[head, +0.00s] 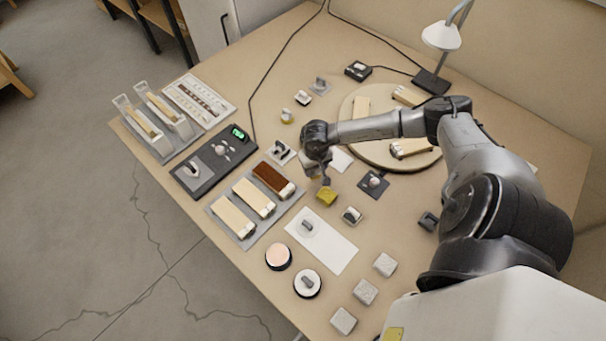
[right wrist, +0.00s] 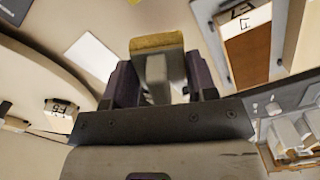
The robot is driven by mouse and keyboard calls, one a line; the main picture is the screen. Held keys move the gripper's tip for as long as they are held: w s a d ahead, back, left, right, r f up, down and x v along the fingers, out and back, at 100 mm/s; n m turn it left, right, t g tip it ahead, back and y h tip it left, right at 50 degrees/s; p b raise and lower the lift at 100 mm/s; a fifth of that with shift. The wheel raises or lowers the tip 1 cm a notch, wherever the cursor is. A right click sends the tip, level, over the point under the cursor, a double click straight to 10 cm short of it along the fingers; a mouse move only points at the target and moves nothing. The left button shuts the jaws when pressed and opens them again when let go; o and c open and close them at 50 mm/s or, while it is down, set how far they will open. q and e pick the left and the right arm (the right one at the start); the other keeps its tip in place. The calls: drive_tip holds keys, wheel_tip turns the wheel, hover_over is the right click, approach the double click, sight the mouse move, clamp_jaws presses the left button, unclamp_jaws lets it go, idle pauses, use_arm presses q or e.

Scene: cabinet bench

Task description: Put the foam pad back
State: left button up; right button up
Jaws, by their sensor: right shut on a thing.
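The foam pad (head: 326,197) is a small yellow block just below my right gripper (head: 322,178) in the head view. In the right wrist view the yellow pad (right wrist: 157,41) sits at the far end of a pale grey grip piece, which is between the two dark fingers of my right gripper (right wrist: 160,82). The gripper is shut on this piece and holds the pad. I cannot tell whether the pad touches the bench. My left gripper is not in view.
A grey tray (head: 218,209) with wooden blocks lies to the left, and a round board (head: 360,147) stands behind the arm. White cards (head: 322,259), round dishes (head: 278,256), grey cubes (head: 365,291) and small knobbed pieces (head: 352,215) crowd the nearby bench.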

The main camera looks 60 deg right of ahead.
drive_tip(key=w, duration=0.1)
drive_tip(key=w+f, duration=0.2)
drive_tip(key=w, duration=0.1)
drive_tip(key=shift+a+f, duration=0.25)
drive_tip(key=shift+a, duration=0.05)
drive_tip(key=shift+f, duration=2)
drive_tip(key=shift+f+b, duration=0.1)
drive_tip(key=shift+b, duration=0.25)
drive_tip(key=shift+f, duration=0.15)
drive_tip(key=o, duration=0.6)
drive_tip(key=shift+c, duration=0.2)
drive_tip(key=shift+r, duration=0.2)
